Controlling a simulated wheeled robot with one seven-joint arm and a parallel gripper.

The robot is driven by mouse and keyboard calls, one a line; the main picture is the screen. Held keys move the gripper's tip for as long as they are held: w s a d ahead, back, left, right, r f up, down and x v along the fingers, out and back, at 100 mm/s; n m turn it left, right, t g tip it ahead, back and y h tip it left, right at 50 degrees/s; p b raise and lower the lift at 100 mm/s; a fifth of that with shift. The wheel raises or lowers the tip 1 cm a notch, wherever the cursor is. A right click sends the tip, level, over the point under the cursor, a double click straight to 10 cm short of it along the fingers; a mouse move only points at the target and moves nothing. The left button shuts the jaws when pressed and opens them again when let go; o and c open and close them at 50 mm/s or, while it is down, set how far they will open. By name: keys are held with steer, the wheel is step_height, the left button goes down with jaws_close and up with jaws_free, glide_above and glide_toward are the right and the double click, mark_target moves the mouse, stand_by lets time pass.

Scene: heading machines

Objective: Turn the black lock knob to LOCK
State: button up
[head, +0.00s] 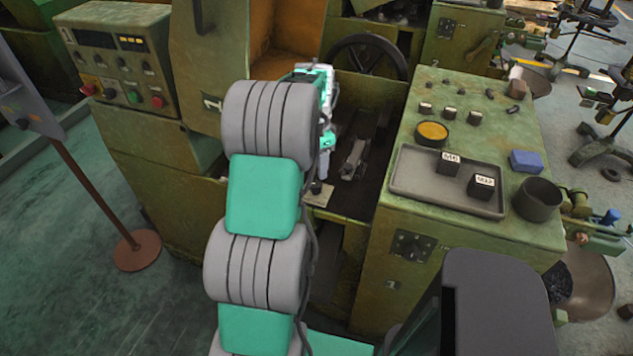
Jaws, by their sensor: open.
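A black knob (412,247) sits on a dark square plate on the front face of the green cabinet, above a painted "1". A similar dark knob (447,27) is on the cabinet farther back. The lettering on both plates is too small to read, so I cannot tell which way either knob points. My gripper (322,184) is open, over the machine's recess, left of the near cabinet and apart from both knobs. My own arm hides part of it, and I see nothing held in it.
A grey tray (412,180) with two labelled black blocks lies on the green cabinet top (500,125). A dark cup (538,198), a blue block (526,161) and an amber disc (432,132) are there too. A control panel (120,62) stands left, and a handwheel (365,60) behind.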

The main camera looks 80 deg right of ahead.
mark_target(316, 184)
step_height(316, 184, down, 8)
steer(key=shift+w+r+p, duration=0.1)
steer(key=shift+r+p, duration=0.15)
steer(key=shift+p, duration=0.25)
jaws_close()
stand_by(0.3)
